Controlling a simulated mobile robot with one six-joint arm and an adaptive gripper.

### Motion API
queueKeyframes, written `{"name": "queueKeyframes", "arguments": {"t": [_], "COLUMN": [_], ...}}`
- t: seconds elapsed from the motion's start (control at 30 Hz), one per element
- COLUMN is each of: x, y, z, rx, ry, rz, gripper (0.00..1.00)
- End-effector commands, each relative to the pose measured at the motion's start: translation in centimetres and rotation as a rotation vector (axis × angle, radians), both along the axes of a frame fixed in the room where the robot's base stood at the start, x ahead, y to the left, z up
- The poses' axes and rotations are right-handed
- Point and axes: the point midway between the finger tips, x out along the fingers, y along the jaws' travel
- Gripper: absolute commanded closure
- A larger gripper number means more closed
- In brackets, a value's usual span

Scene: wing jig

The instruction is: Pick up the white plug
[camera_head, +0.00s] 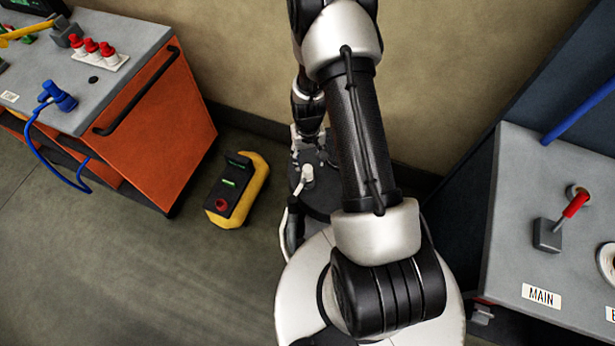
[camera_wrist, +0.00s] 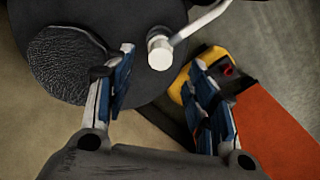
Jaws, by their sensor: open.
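The white plug (camera_wrist: 160,50) shows in the wrist view as a short white cylinder, with a white rod or cable running from it to the upper right. It lies over a dark round surface (camera_wrist: 120,20). A small white piece (camera_head: 307,173) on a dark round surface in the head view looks like the same plug. My gripper (camera_wrist: 162,62) is open, with one blue-padded finger to the left of the plug and one to the right in the picture. Nothing is held. I cannot tell the height gap between fingertips and plug. In the head view my arm hides much of this area.
A yellow and black box (camera_head: 238,190) with a red button stands on the floor, beside an orange cabinet (camera_head: 165,135). A blue plug (camera_head: 60,97) with cable and red-capped parts (camera_head: 92,47) sit on top. At right is a grey panel (camera_head: 520,210) with a red lever (camera_head: 574,204).

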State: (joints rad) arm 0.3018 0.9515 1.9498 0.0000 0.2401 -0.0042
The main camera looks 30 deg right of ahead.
Motion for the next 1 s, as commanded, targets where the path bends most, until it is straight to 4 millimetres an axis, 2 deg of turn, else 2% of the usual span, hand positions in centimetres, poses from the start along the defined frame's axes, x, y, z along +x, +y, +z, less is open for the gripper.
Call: {"name": "queueKeyframes", "arguments": {"t": [0.03,0.1,0.37,0.7,0.93,1.0], "x": [-0.1,-0.1,0.0,0.1,0.2,0.2], "y": [0.0,0.0,0.0,0.1,0.0,0.0], "z": [-1.1,-2.0,-3.3,-7.9,-7.9,-7.9], "rx": [0.001,0.001,0.000,0.000,-0.001,-0.001], "ry": [0.003,0.002,0.000,0.002,0.000,0.000], "rz": [0.000,0.000,0.000,0.000,0.000,0.000], "gripper": [0.49,0.49,0.49,0.49,0.49,0.54]}}
